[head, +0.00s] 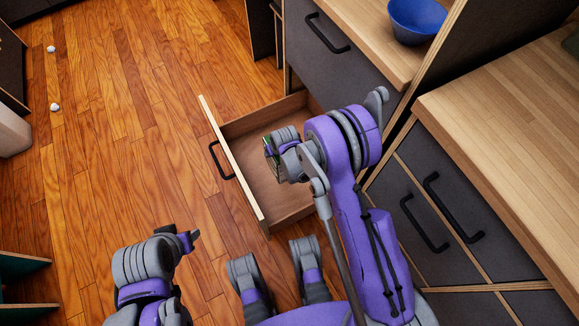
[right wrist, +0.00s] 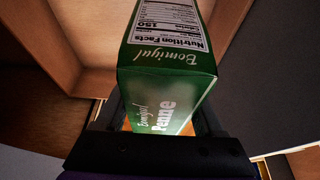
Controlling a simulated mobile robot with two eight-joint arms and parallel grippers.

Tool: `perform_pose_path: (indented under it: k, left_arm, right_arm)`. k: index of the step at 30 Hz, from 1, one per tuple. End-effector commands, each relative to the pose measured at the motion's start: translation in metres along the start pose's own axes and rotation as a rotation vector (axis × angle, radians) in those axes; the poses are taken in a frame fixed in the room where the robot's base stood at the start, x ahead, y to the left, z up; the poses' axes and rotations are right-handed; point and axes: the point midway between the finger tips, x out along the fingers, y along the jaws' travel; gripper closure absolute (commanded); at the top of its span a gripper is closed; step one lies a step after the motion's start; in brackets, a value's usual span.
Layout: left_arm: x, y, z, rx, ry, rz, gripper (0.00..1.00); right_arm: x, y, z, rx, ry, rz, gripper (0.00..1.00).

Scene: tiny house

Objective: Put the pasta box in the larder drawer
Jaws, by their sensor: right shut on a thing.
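The pasta box (right wrist: 166,58) is green with white "Penne" lettering and a nutrition label. It fills the middle of the right wrist view, between the fingers of my right gripper (right wrist: 158,120), which is shut on it. In the head view my right gripper (head: 272,150) is over the open larder drawer (head: 232,172); only a green sliver of the box shows there, the rest hidden by my arm. The drawer is pulled out, with a wooden inside and a black handle; its visible floor looks empty. My left gripper (head: 190,241) hangs over the floor at lower left; its jaw opening is unclear.
A blue bowl (head: 417,18) stands on the wooden counter above the drawer. Shut dark drawers (head: 440,215) with black handles are at right. Two small white objects (head: 54,107) lie on the floor at left. The wooden floor left of the drawer is mostly clear.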

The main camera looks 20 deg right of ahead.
Motion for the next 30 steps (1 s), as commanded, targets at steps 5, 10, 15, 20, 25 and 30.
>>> perform_pose_path:
  k: [5,10,15,20,25,30]
  left_arm:
    - [0.027,0.000,0.006,0.000,-0.007,0.000,0.50]
    - [0.034,0.000,0.008,0.000,-0.008,0.000,0.50]
    - [0.041,0.000,0.009,0.000,-0.008,0.000,0.50]
    - [0.043,0.000,0.009,0.000,-0.008,0.000,0.50]
    - [0.047,0.000,0.010,0.000,-0.008,0.000,0.50]
    - [0.050,0.000,0.011,0.000,-0.007,0.000,0.50]
  right_arm:
    - [0.042,-0.006,0.005,-0.015,0.007,-0.006,1.00]
    - [0.064,-0.007,0.011,-0.018,0.009,-0.007,1.00]
    - [0.092,-0.007,0.023,-0.018,0.009,-0.007,1.00]
    - [0.104,-0.006,0.028,-0.018,0.009,-0.007,1.00]
    - [0.119,-0.006,0.034,-0.018,0.009,-0.007,1.00]
    - [0.139,-0.006,0.042,-0.018,0.009,-0.007,1.00]
